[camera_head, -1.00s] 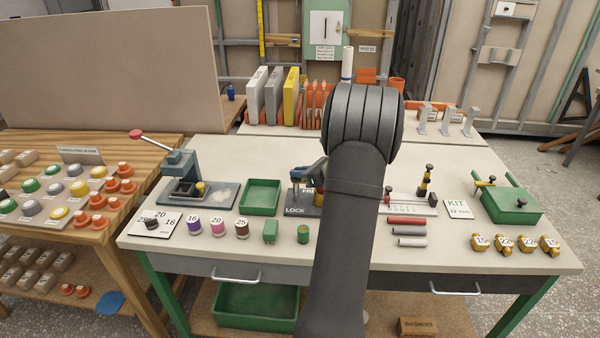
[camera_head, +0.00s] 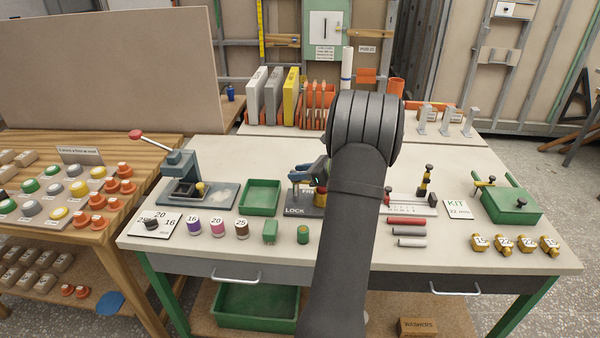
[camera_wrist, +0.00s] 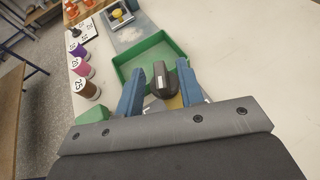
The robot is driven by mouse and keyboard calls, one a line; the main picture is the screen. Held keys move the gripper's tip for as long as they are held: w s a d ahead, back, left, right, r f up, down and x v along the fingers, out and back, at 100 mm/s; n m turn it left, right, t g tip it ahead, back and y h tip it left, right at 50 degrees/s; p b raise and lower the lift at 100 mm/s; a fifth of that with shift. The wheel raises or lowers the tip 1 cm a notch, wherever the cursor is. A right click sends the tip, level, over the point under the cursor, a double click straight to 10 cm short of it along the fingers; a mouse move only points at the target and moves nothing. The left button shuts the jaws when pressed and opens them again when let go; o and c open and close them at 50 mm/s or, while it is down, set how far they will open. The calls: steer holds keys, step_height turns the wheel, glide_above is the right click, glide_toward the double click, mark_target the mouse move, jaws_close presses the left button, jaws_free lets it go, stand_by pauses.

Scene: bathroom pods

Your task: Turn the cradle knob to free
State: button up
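The cradle (camera_head: 303,211) is a dark base on the bench with a white LOCK label at its front and a partly covered "FR" label behind. A brass-coloured piece (camera_head: 320,197) shows on it beside my arm. My arm hides its right side. In the wrist view a dark knob (camera_wrist: 162,82) with a pale mark stands between the two blue fingers of my gripper (camera_wrist: 160,88). The fingers are apart, one on each side of it; I cannot tell whether they touch it. In the head view my gripper (camera_head: 309,172) is over the cradle, partly hidden by my arm.
A green tray (camera_head: 260,197) lies left of the cradle. A press (camera_head: 185,182) stands farther left. Several labelled spools (camera_head: 217,227), a green block (camera_head: 270,232) and a green cylinder (camera_head: 303,235) line the front. A white rack with rods (camera_head: 408,205) stands to the right.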

steer(key=shift+d, duration=0.15)
steer(key=v, duration=1.7)
steer(key=shift+s+d, duration=0.1)
steer(key=shift+s, duration=0.05)
